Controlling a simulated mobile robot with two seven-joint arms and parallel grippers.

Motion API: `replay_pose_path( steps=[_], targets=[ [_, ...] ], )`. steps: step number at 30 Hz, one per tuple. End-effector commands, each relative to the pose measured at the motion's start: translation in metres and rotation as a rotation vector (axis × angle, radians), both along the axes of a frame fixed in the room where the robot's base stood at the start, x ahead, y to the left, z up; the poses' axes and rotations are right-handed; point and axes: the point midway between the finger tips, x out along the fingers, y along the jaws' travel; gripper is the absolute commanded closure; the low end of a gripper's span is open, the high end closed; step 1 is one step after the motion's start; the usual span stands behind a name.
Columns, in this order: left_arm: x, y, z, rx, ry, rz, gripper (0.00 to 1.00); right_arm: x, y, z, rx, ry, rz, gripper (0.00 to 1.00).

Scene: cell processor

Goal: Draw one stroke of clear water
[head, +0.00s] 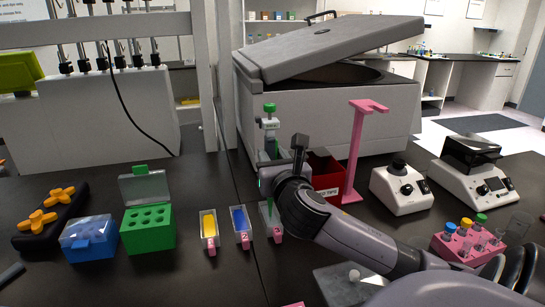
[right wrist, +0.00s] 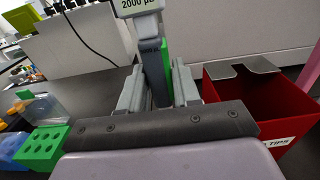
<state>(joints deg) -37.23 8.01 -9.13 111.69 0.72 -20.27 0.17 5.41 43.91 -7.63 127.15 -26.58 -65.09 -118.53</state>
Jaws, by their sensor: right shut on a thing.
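A pipette with a green top (head: 269,122) stands upright in my right gripper (head: 272,172). In the right wrist view the pipette (right wrist: 152,50) bears a "2000 µl" label, and the gripper fingers (right wrist: 158,90) are closed on its body. Below it, at the right end of a row of three small troughs, is the trough with no coloured liquid (head: 277,232). The pipette's lower end points down at this trough. My wrist partly hides it, and I cannot tell whether the tip touches liquid. My left gripper is not in view.
Troughs with yellow (head: 209,230) and blue liquid (head: 241,226) stand just left. A green rack (head: 147,235) and blue box (head: 89,240) are further left. A red tips bin (head: 324,180) and pink stand (head: 354,150) are right of the wrist; a large centrifuge (head: 300,115) stands behind.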

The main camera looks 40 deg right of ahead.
Motion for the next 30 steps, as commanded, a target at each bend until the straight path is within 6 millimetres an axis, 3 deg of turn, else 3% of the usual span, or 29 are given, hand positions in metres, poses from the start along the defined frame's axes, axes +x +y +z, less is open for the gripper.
replay_pose_path(
  steps=[14,30],
  targets=[
    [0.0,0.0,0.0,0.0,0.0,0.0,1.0,0.0,0.0,0.002,0.0,-0.002,0.0,0.77],
    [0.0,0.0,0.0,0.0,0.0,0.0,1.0,0.0,0.0,0.106,-0.002,-0.008,0.0,0.77]
  ],
)
